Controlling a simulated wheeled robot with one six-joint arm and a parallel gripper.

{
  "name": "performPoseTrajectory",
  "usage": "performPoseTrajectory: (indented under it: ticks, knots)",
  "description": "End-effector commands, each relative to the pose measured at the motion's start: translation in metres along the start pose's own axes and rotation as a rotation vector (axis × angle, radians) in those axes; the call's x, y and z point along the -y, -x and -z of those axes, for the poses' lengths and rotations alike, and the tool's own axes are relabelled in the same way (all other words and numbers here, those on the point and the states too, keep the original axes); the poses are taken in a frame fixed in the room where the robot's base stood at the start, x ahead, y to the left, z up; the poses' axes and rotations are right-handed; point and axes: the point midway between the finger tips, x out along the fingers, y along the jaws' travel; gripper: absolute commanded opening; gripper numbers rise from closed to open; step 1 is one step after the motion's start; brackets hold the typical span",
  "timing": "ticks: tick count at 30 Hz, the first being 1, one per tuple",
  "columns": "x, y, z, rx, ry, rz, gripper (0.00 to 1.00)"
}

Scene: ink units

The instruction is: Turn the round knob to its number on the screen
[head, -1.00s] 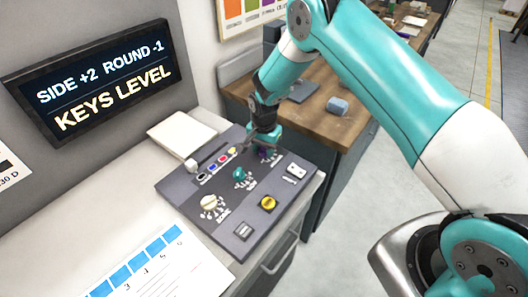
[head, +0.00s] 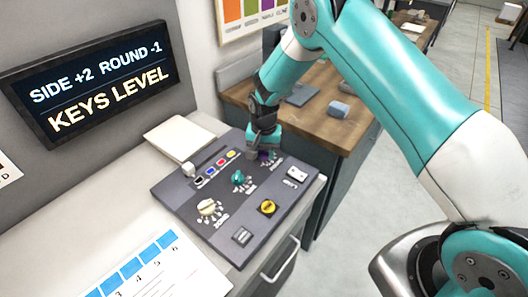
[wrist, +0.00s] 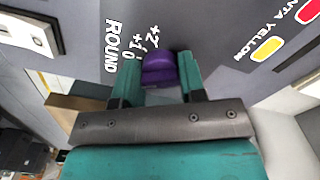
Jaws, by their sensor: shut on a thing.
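The purple round knob (wrist: 160,70) stands on the dark panel (head: 222,222) between my gripper's teal fingers in the wrist view. My gripper (wrist: 160,77) is shut on it, one finger on each side. The word ROUND and the marks +2, +1 and 0 show beside the knob; the knob's pointer and lower marks are hidden. In the head view my gripper (head: 263,150) reaches down to the panel's far corner, with a bit of the purple knob (head: 265,156) showing. The screen (head: 95,85) reads SIDE +2, ROUND -1, KEYS LEVEL.
The panel also holds a cream knob (head: 208,207), a teal knob (head: 238,177), a yellow button (head: 268,206), a white switch (head: 297,174) and several coloured keys. A blank white pad (head: 178,138) lies behind it. A wooden bench (head: 322,122) stands beyond.

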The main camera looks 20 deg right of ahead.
Motion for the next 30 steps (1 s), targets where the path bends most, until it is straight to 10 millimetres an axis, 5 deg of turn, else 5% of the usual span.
performPoseTrajectory:
  ticks: [2, 3, 6, 18, 30]
  knots:
    - [0.0, 0.001, 0.001, -0.003, -0.001, 0.001, 0.14]
    - [0.001, 0.001, 0.001, -0.003, -0.001, 0.002, 0.45]
    - [0.0, 0.001, 0.001, -0.002, -0.001, 0.001, 0.63]
    - [0.001, 0.011, 0.001, -0.004, -0.001, 0.003, 0.63]
    - [0.001, 0.104, 0.001, -0.007, -0.001, 0.005, 0.63]
